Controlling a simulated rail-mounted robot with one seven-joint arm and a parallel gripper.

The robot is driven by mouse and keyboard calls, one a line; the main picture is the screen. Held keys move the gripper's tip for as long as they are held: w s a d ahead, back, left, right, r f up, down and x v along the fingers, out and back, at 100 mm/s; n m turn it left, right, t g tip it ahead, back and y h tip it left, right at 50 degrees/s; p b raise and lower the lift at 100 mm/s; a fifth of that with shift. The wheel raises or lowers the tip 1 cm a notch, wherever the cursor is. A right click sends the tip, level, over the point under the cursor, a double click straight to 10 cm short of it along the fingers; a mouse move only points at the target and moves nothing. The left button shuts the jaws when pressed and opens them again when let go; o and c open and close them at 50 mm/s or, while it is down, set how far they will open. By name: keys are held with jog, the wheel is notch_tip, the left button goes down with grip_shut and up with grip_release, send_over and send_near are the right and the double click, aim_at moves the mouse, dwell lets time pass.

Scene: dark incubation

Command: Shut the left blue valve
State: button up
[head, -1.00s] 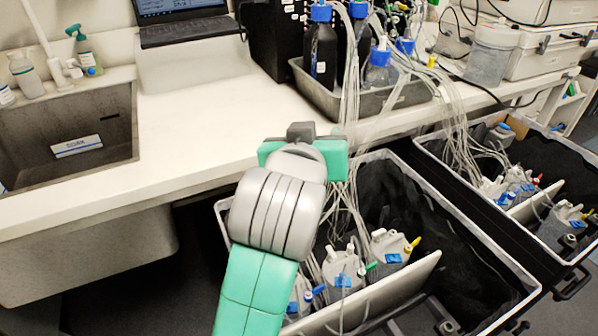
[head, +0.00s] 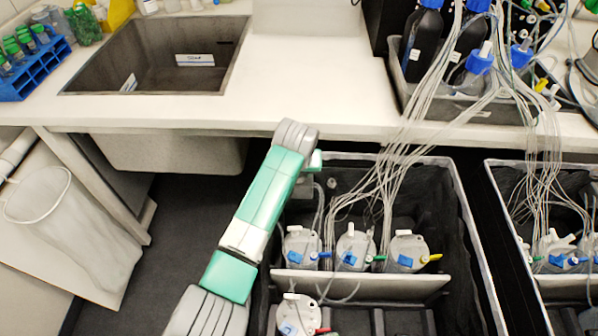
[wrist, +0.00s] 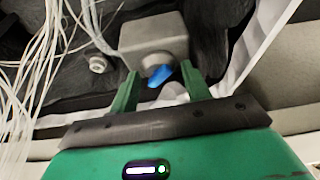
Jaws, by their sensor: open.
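In the wrist view, a blue valve handle (wrist: 160,76) sticks out from a grey housing (wrist: 150,42) against the dark lining. My gripper (wrist: 160,88) is open, with one green finger on each side of the blue handle. I cannot tell whether either finger touches it. In the head view, my gripper (head: 316,162) is at the back left corner of the dark-lined bin (head: 462,215), below the bench edge. The handle is hidden there.
Several white-capped bottles, including one at left (head: 302,247), stand in the bin behind a pale divider (head: 360,283). Thin tubes (head: 400,150) hang from the bench into the bin. The bench (head: 310,95) is above my gripper, and a second bin (head: 497,205) is at right.

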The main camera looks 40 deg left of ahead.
jog(key=shift+w+f, duration=0.15)
jog(key=shift+f, duration=0.1)
jog(key=shift+c, duration=0.2)
grip_shut()
jog(key=shift+r, duration=0.1)
dwell(1.0)
jog(key=shift+c, duration=1.3)
grip_release()
jog(key=shift+a, duration=0.1)
jog(key=o, duration=0.3)
